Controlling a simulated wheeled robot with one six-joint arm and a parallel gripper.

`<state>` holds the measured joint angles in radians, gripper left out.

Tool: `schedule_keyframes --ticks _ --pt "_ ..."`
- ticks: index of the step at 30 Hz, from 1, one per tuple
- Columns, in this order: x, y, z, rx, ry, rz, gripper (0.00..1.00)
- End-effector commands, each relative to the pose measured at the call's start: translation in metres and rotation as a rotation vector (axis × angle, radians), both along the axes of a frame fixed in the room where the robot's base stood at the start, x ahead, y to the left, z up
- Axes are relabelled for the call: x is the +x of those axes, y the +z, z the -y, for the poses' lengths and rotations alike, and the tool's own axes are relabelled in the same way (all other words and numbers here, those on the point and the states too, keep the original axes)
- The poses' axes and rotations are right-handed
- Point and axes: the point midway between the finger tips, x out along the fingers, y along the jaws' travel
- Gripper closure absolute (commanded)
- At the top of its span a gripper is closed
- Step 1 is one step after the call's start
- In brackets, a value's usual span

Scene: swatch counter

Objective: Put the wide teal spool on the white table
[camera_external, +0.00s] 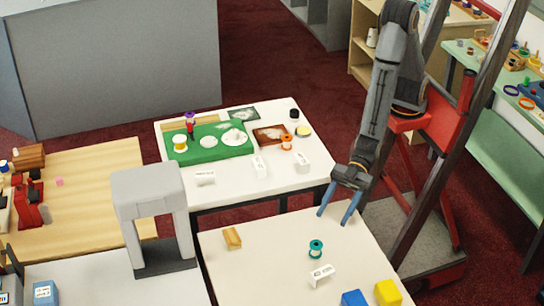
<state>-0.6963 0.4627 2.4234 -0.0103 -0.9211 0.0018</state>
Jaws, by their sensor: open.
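A teal spool (316,249) stands upright on the pale front table (270,270), behind a small white label card (321,275). My gripper (334,219) has blue fingers spread apart with nothing between them. It hangs at the back edge of this front table in the picture, above and slightly right of the spool, and does not touch it. A white table (230,191) stands behind, with a green mat (180,155) and several small things on it. No second teal spool is clear in view.
On the front table are a wooden block (232,239), a blue block (354,298) and a yellow block (388,293). An orange spool (287,143), a brown tray (268,136) and white cards (205,178) sit on the white table. A grey arch (150,185) stands at left.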

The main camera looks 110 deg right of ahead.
Motion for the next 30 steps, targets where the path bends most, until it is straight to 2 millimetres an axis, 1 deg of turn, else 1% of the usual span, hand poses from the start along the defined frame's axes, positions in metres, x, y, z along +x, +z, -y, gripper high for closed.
schedule_keyframes --ticks 8,16,30 --pt "0.002 -0.001 -0.001 -0.001 0.000 -0.002 0.47" --pt "0.028 -0.012 -0.020 0.000 0.001 -0.001 0.47" --pt "0.058 -0.031 -0.046 0.001 0.002 0.000 0.47"
